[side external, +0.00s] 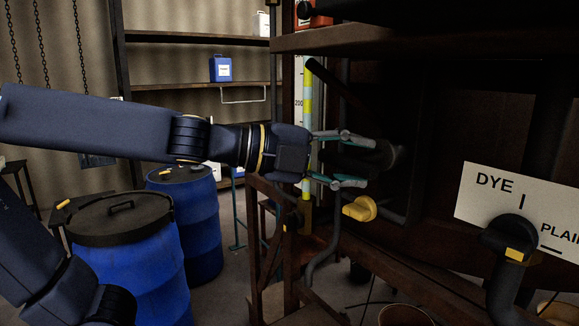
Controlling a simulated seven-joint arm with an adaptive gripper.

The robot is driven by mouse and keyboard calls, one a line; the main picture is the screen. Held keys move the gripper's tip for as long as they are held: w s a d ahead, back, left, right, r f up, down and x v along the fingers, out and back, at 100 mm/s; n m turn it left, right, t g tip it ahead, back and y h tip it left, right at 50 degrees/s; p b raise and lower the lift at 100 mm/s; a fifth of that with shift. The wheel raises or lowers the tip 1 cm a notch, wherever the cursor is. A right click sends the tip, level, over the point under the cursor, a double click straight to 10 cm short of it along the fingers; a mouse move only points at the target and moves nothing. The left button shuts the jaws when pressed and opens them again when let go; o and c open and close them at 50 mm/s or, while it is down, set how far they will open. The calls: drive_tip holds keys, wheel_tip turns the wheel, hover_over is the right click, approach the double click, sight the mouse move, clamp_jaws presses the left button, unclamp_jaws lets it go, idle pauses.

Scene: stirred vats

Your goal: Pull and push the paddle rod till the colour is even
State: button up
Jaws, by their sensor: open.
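My gripper (366,162) is open and empty, its fingers pointing right, one above the other. A dark grey rounded piece (390,157), possibly the end of the paddle rod, is just beyond the fingertips. I cannot tell whether they touch. The rest of any rod is lost in the shadow of the vat's dark housing. An upright sight tube (308,98) behind the gripper shows uneven bands of yellow and pale blue-grey. The gripper hides part of its lower half.
A yellow knob (359,209) sits just below the fingers. A valve handle (510,236) stands at a DYE/PLAIN sign (480,205) on the right. Blue drums (130,262) stand at lower left. A rusty shelf (420,35) overhangs the gripper's right side.

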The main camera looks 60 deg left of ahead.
drive_tip(key=shift+x, duration=0.95)
drive_tip(key=shift+r, duration=0.1)
clamp_jaws()
